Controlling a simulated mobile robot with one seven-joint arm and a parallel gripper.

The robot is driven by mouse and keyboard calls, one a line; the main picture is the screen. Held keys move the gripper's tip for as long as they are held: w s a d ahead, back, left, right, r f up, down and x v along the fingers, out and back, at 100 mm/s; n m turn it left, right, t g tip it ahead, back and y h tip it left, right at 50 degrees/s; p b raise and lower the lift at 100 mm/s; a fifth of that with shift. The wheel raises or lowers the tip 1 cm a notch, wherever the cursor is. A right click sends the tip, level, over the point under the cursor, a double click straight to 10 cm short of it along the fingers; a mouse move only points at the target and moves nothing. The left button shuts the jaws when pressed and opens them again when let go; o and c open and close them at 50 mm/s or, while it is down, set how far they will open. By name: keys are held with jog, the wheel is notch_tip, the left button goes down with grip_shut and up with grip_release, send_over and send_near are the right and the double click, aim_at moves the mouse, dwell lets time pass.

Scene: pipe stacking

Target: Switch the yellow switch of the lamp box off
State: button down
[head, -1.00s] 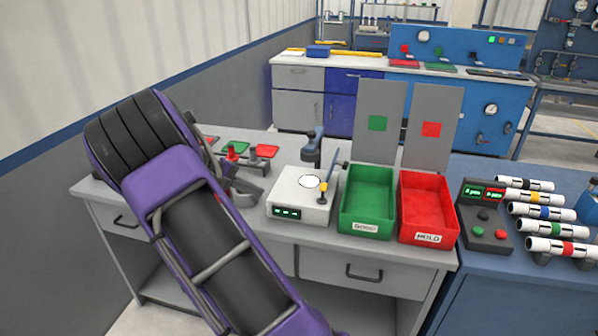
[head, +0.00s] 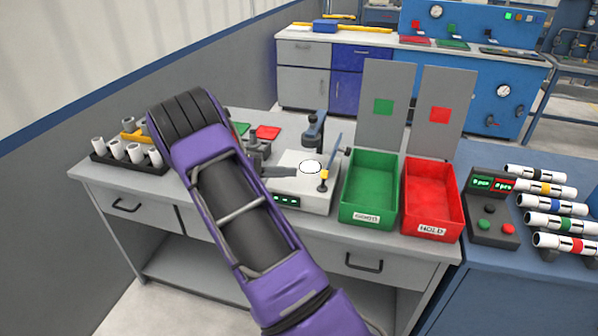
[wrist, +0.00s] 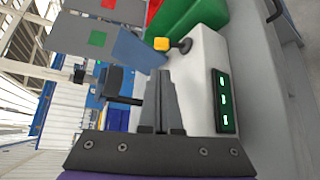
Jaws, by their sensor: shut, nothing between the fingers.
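The lamp box (head: 291,190) is a white box on the grey bench, with a bright round lamp disc (head: 309,167) on top and a green display on its front. Its yellow switch (head: 324,174) is at the right side of the top, close to a dark knob. In the wrist view the yellow switch (wrist: 161,44) lies just beyond the fingertips, and the white box (wrist: 203,70) is to the right. My gripper (head: 292,171) is shut and empty, reaching over the box's left part, pointing toward the switch. The fingers look apart from the switch. The lamp disc is hidden in the wrist view.
A green bin (head: 368,190) and a red bin (head: 432,200) stand right of the box, with upright grey panels behind. A dark post (head: 314,130) stands behind the box. A rack of white pipes (head: 127,153) is at left. A button console (head: 490,207) is at right.

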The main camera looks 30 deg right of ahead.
aim_at(313, 185)
jog(key=x, duration=0.8)
jog(key=shift+d+f, duration=0.15)
jog(key=shift+d, duration=0.25)
jog(key=shift+f, duration=0.1)
jog(key=shift+s+a+f+m+h+b, duration=0.1)
jog(key=shift+a+m+h+b, duration=0.15)
jog(key=shift+b, duration=0.9)
jog(key=shift+s+a+m+h+b, duration=0.2)
jog(key=shift+m+h+b, duration=0.35)
jog(key=shift+b, duration=0.6)
jog(key=shift+s+r+b, duration=0.1)
jog(key=shift+r+b, duration=0.1)
jog(key=shift+b, duration=0.2)
jog(key=shift+s+a+r+b, duration=0.25)
jog(key=shift+s+a+b, duration=0.25)
jog(key=shift+b, duration=0.3)
jog(key=shift+r, duration=0.1)
